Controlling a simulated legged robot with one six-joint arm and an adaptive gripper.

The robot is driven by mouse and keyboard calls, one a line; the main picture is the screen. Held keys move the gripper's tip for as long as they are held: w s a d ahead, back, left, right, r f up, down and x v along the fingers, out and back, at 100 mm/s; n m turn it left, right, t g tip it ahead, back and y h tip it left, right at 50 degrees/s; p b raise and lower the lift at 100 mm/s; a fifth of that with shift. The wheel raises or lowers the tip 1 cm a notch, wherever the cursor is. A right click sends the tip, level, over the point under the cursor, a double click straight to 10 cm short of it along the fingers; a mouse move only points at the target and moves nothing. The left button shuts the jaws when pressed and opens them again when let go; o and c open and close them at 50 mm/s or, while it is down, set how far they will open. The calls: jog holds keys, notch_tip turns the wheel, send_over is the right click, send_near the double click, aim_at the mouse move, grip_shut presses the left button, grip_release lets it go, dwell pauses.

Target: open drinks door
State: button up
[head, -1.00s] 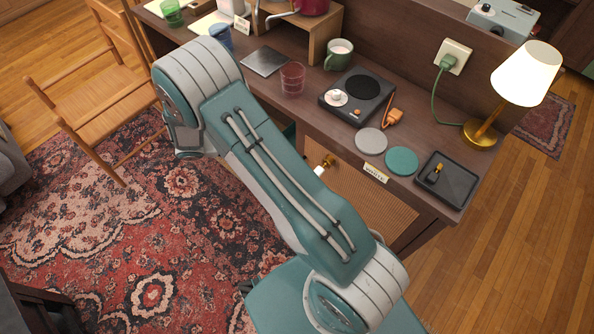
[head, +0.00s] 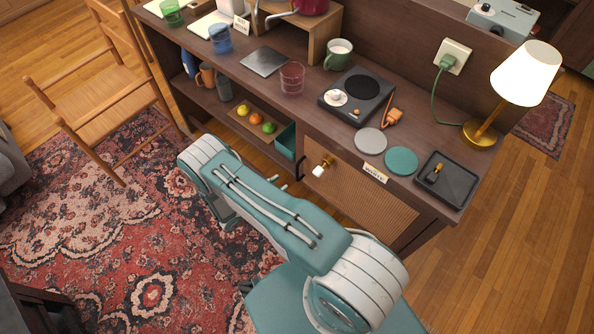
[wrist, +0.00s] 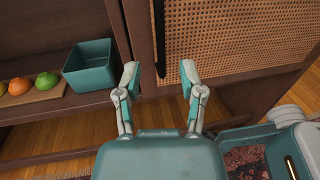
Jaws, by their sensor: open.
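The cane-panelled door (head: 362,197) is closed in the cabinet's right part. It also fills the upper right of the wrist view (wrist: 235,40). Its upright black bar handle (wrist: 159,38) is near the door's left edge; in the head view the handle (head: 301,168) is small and dark. My gripper (wrist: 159,78) is open and empty. Its fingertips are left and right of the handle's lower end in the picture; I cannot tell how far it is from the handle. In the head view, my arm hides most of the gripper.
A brass knob with a white end (head: 322,166) sticks out near the door's top. Left of the door, an open shelf holds a teal bin (wrist: 90,66) and a fruit board (wrist: 35,95). A lamp (head: 520,80) and hotplate (head: 357,95) stand on top. A chair (head: 95,85) is left.

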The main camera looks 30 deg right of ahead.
aim_at(297, 171)
jog(key=d, duration=0.5)
jog(key=w+d, duration=0.1)
jog(key=d, duration=0.1)
jog(key=shift+w+d, duration=0.1)
jog(key=shift+d, duration=0.3)
grip_shut()
